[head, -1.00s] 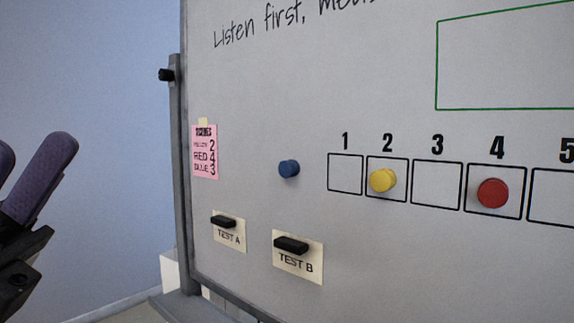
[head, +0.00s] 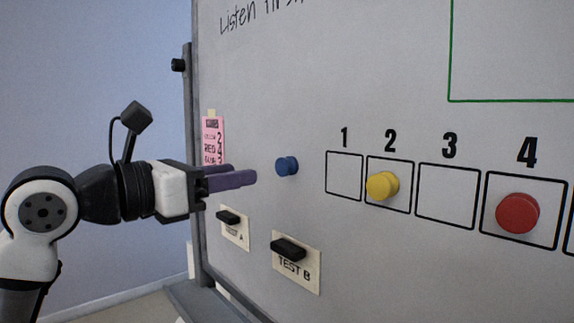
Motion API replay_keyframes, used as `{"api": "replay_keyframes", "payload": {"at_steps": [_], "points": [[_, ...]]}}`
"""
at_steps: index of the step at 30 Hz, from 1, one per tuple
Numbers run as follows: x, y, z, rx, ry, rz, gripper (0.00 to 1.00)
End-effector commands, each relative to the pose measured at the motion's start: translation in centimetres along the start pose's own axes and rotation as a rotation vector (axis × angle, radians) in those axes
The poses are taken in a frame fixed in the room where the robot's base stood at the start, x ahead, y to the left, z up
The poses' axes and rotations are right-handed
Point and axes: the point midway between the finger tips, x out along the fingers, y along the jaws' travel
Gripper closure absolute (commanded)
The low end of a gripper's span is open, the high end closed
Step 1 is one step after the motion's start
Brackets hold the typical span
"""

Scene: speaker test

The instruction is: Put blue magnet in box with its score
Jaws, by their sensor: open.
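The blue magnet (head: 287,166) sits on the whiteboard, left of a row of numbered boxes. My gripper (head: 254,177), with purple fingers, is open and empty just left of the blue magnet, and does not appear to touch it. The pink score note (head: 213,135) is partly covered by my gripper; in the earlier frame it reads yellow 2, red 4, blue 3. Box 3 (head: 447,210) is empty. Box 1 (head: 344,189) is empty too. The yellow magnet (head: 382,186) is in box 2, and the red magnet (head: 517,213) is in box 4.
Below the blue magnet, black bars hold the TEST A card (head: 235,236) and the TEST B card (head: 297,272) on the whiteboard (head: 370,90). The board's grey frame (head: 197,200) runs along the left. A green outlined rectangle (head: 510,100) is at upper right.

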Motion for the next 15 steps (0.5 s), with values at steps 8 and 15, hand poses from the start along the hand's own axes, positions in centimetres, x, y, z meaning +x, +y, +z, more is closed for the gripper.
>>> {"api": "replay_keyframes", "payload": {"at_steps": [8,15], "points": [[4.3,-0.1,0.2,0.0,0.0,-0.005,0.56],[7.1,-0.1,0.0,0.0,-0.001,-0.003,0.56]]}}
